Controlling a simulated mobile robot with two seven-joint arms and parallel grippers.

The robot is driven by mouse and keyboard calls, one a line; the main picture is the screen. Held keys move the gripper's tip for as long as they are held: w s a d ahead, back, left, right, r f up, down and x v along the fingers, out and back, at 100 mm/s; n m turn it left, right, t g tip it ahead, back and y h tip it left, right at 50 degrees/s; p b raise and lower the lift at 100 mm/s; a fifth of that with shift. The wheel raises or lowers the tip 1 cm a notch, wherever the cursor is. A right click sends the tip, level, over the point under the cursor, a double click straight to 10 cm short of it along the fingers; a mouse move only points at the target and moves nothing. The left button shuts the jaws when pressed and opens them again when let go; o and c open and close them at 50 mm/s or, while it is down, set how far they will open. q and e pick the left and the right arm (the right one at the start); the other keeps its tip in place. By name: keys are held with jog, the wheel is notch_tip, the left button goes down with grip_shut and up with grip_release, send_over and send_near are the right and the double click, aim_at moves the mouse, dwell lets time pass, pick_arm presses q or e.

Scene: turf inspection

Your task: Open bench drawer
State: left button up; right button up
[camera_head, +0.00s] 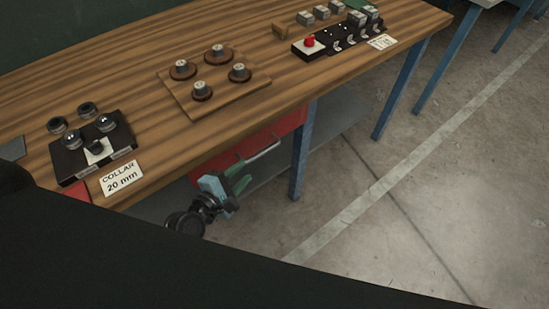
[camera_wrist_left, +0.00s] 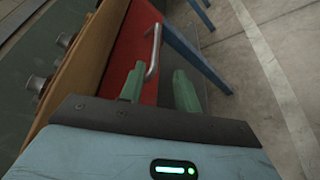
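The red bench drawer (camera_head: 236,151) hangs under the wooden bench top, and its metal bar handle (camera_head: 262,151) faces the aisle. My left gripper (camera_head: 242,180) is just below and in front of the handle, with its green fingers pointing toward the drawer. In the left wrist view, the left gripper (camera_wrist_left: 160,88) is open, its two green fingers spread apart. The handle (camera_wrist_left: 154,50) lies ahead, its near end reaching toward the space between the fingertips. I cannot tell whether a finger touches it. The red drawer front (camera_wrist_left: 130,50) shows behind it. My right gripper is not in view.
The bench top (camera_head: 140,130) carries a wooden board with several knobs (camera_head: 215,85), a black fixture beside a "COLLAR 20 mm" card (camera_head: 121,178), and a black block with a red button (camera_head: 309,41). A blue bench leg (camera_head: 302,155) stands right of the drawer. Open floor lies further right.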

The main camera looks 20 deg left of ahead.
aim_at(255, 159)
pick_arm(q)
jog(key=shift+w+d+r+n, duration=0.15)
jog(key=shift+w+r+n, duration=0.15)
jog(key=shift+w+r, duration=0.05)
jog(key=shift+w, duration=0.1)
jog(key=shift+x, duration=3.8)
grip_shut()
